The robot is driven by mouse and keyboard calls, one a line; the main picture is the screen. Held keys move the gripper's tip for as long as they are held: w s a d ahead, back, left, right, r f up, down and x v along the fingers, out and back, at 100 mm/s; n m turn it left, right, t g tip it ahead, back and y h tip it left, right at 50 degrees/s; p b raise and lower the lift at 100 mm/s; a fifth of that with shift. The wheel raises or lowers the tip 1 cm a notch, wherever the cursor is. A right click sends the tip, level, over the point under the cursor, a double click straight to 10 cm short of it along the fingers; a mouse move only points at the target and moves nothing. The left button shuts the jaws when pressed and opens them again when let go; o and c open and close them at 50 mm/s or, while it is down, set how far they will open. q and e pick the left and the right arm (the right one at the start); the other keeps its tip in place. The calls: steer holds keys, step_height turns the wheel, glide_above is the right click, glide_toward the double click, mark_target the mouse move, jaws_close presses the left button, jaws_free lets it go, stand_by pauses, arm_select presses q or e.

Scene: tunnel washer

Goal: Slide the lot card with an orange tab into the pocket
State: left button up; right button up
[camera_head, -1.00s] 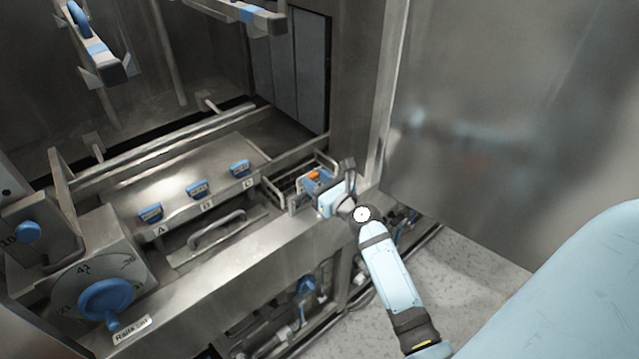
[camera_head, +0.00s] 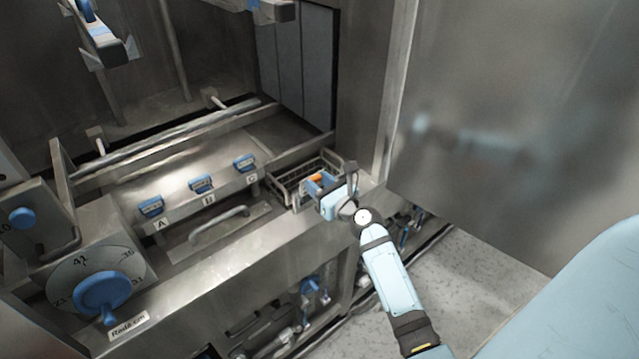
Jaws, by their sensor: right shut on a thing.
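My right gripper (camera_head: 326,187) comes in from the lower right and is at the right end of a small wire basket on the washer's front ledge. It is shut on a small piece with an orange tab (camera_head: 317,179), seemingly the lot card. The orange shows between the blue-and-white finger parts; the rest of the card is hidden or too small to make out. I cannot tell which part is the pocket.
The wire basket (camera_head: 286,191) sits at the right end of the ledge. Blue labelled knobs A (camera_head: 151,206), B (camera_head: 201,183) and C (camera_head: 245,162) stand left of it, with a bar handle (camera_head: 219,223) in front. A blue dial (camera_head: 103,294) is at lower left. A steel panel (camera_head: 500,130) rises at right.

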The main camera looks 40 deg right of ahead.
steer(key=shift+f, duration=0.2)
steer(key=shift+f, duration=0.25)
steer(key=shift+f, duration=0.2)
steer(key=shift+f+b, duration=0.4)
steer(key=shift+f, duration=0.05)
stand_by(0.6)
stand_by(0.5)
steer(key=o, duration=1)
steer(key=shift+s, duration=0.1)
